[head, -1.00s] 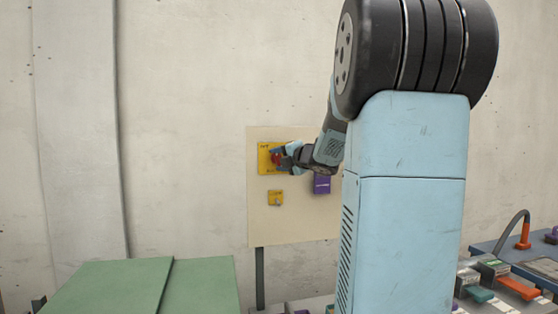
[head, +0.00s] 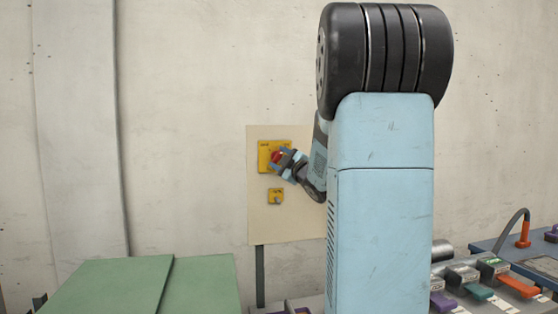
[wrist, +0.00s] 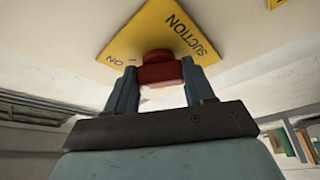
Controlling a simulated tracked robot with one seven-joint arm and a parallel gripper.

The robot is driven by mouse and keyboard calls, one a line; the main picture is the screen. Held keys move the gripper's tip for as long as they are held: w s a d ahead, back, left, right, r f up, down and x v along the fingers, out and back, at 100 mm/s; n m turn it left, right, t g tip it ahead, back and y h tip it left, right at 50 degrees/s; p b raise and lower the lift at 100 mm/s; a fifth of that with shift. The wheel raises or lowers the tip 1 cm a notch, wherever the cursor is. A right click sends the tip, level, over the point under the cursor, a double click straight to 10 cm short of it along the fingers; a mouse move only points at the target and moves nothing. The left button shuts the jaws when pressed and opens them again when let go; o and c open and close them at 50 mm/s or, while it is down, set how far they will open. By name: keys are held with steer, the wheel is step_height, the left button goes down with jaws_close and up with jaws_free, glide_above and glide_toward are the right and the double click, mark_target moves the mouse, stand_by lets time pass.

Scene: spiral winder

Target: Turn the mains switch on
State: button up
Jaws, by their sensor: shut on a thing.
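A red knob (head: 276,157) sits on a yellow plate (head: 263,148) fixed to a cream panel on the wall. In the wrist view the red knob (wrist: 160,72) is between my two fingers, and the yellow plate (wrist: 130,40) behind it reads "SUCTION" and "ON". No label reading "mains" is legible. My gripper (head: 281,159) is shut on the red knob, with a finger on each side; it also shows in the wrist view (wrist: 161,78). The plate looks turned at an angle to my gripper. The knob's pointer mark cannot be made out.
A smaller yellow plate (head: 275,196) with a grey switch is just below on the cream panel (head: 285,228). Green covers (head: 195,285) stand at the lower left. A bench with coloured levers (head: 480,291) is at the lower right.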

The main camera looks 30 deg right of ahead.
steer(key=shift+f+m+t+h, duration=0.15)
steer(key=shift+f+m+h, duration=0.1)
steer(key=shift+m, duration=0.45)
steer(key=shift+f+m+t+h, duration=0.15)
steer(key=shift+m+h, duration=0.1)
steer(key=shift+m, duration=0.45)
steer(key=shift+a, duration=0.1)
steer(key=o, duration=1)
steer(key=shift+r, duration=0.15)
steer(key=shift+o, duration=0.2)
steer(key=v, duration=1.3)
steer(key=shift+s+f, duration=0.25)
steer(key=shift+s, duration=0.05)
steer(key=shift+m, duration=0.3)
